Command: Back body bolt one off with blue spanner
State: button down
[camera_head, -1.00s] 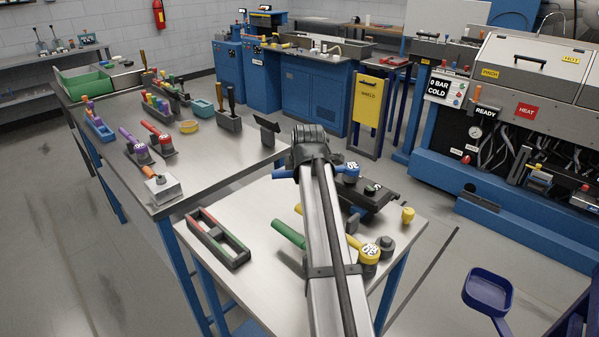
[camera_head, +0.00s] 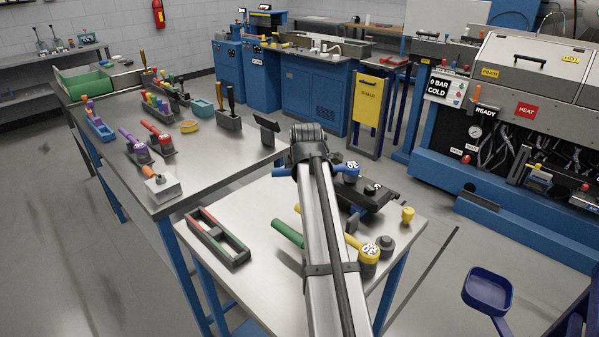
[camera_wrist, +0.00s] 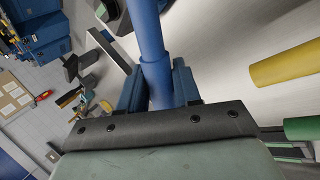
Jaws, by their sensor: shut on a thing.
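The blue spanner's round head (camera_head: 346,174), with a white number label, shows just right of my arm in the head view. Its blue handle (camera_head: 285,173) sticks out on the left. In the wrist view my gripper (camera_wrist: 158,88) is shut around the blue handle (camera_wrist: 150,35). The head view hides the fingers behind my arm. A dark fixture (camera_head: 380,201) with a round labelled top stands on the near table beside the spanner head. The bolt under the spanner head is hidden, so I cannot tell whether the head is seated on it.
A yellow spanner (camera_head: 369,253) and a green handle (camera_head: 288,234) lie close by on the near table (camera_head: 262,196). A red and green frame (camera_head: 218,240) sits at its left. A yellow piece (camera_head: 407,215) stands near the right edge. The left bench holds more tools.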

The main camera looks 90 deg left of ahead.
jog(key=shift+r, duration=1.55)
jog(key=shift+a, duration=0.15)
jog(key=shift+w+a+m+t+h, duration=0.3)
jog(key=shift+w+a+m+t, duration=0.5)
jog(key=shift+a+m, duration=1.05)
jog(key=shift+w+a+m+t+h, duration=0.3)
jog(key=shift+w+a+m+t, duration=0.25)
jog(key=shift+a+m+t, duration=1.15)
jog(key=shift+w+a+m+t+h, duration=0.25)
jog(key=shift+w+a+m, duration=0.4)
jog(key=shift+a+m, duration=1.25)
jog(key=shift+a+n, duration=0.45)
jog(key=shift+a, duration=0.1)
